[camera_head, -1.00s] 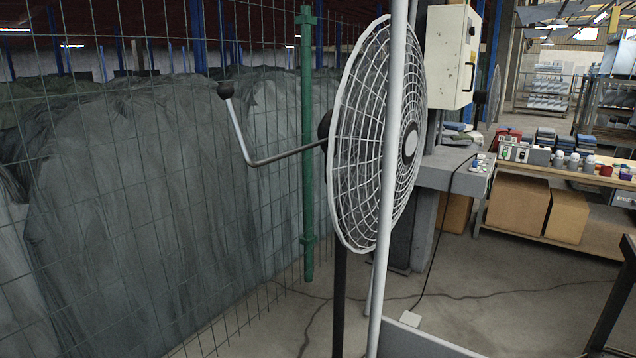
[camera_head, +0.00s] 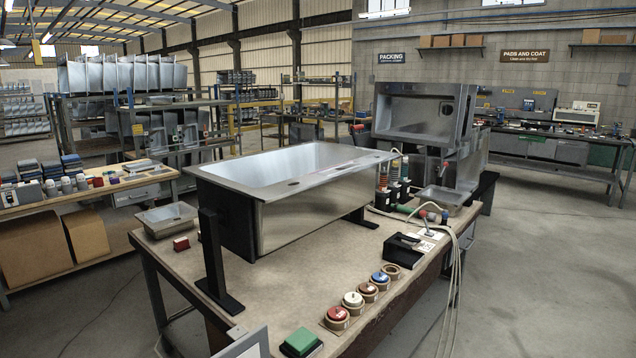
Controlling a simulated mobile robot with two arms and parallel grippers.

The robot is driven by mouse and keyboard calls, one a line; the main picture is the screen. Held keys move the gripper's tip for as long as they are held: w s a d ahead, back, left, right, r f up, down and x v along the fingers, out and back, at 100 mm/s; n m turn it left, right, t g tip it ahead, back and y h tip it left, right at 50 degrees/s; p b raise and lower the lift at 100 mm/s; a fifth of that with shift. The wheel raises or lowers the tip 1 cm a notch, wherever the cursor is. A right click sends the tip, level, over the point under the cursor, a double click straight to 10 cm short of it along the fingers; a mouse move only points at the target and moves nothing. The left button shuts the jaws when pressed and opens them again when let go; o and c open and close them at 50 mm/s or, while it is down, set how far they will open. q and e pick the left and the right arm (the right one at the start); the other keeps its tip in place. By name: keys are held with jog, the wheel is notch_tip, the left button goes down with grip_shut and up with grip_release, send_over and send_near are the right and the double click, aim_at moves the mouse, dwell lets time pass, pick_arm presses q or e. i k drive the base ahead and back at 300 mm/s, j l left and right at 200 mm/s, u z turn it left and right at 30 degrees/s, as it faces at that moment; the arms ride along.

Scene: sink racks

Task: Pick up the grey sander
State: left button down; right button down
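I cannot make out a grey sander for certain. A worktable (camera_head: 270,285) stands in front of me, with a large steel sink (camera_head: 310,200) on a black stand. At the table's right end a small green-and-dark tool (camera_head: 405,210) lies near hoses, beside a shallow metal tray (camera_head: 441,196). It is too small to tell whether this is a sander. A black holder (camera_head: 403,249) sits in front of it. Neither gripper is in view.
Several round coloured discs (camera_head: 353,300) line the table's front edge, with a green block (camera_head: 301,343) at the near corner. Pale hoses (camera_head: 455,270) hang off the right end. Another bench with boxes (camera_head: 40,240) stands left. Open floor (camera_head: 550,270) lies to the right.

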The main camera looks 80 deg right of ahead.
aim_at(392, 186)
jog(key=z, duration=3.05)
jog(key=i+l+z, duration=0.3)
jog(key=i+l, duration=0.15)
jog(key=i+l+z, duration=0.3)
jog(key=i, duration=0.25)
jog(key=i+l+z, duration=0.3)
jog(key=i, duration=0.25)
jog(key=i+z, duration=0.3)
jog(key=i, duration=0.25)
